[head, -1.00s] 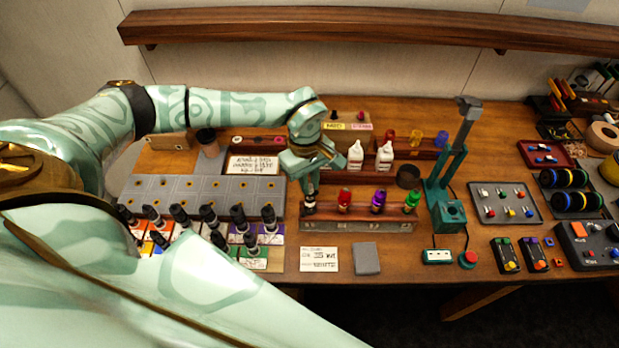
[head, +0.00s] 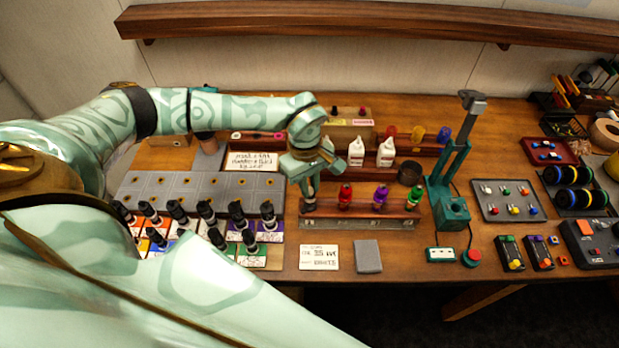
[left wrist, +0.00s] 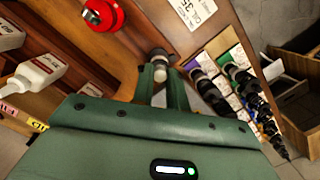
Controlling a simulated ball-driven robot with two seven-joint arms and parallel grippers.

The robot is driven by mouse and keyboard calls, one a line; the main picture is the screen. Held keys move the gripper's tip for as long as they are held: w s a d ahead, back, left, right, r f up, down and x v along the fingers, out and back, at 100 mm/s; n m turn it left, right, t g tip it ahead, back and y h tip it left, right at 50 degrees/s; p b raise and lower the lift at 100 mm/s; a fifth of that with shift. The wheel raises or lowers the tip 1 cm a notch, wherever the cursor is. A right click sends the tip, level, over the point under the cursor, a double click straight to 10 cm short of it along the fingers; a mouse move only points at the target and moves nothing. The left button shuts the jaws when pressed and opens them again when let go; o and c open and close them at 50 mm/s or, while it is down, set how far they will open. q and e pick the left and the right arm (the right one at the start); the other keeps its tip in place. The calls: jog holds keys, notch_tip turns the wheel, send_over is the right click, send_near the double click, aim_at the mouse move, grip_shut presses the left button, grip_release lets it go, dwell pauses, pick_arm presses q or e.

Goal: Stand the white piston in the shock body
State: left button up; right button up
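My left gripper (head: 309,184) is over the left end of the wooden shock rack (head: 360,224), beside the red (head: 345,196), purple (head: 381,199) and green (head: 413,198) shocks. In the left wrist view, its two fingers (left wrist: 160,84) are closed around a small white piece (left wrist: 160,73), which looks like the white piston. A grey round shock body (left wrist: 158,54) is just beyond the fingertips, in line with the piece. I cannot tell whether the piece is inside the body or only above it. My right gripper is not in view.
Two white bottles (head: 356,152) stand behind the rack. A teal press (head: 449,195) stands to its right. A grey tray (head: 195,190) and several black shocks (head: 206,212) are to the left. A card (head: 319,257) and a grey pad (head: 367,256) lie in front.

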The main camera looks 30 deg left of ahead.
pick_arm(q)
jog(key=o, duration=0.4)
jog(key=r, duration=0.5)
jog(key=a+r, duration=0.1)
jog(key=r, duration=1)
jog(key=shift+w+a+r+b, duration=0.1)
jog(key=shift+w+a+b, duration=0.2)
jog(key=shift+w+a, duration=0.1)
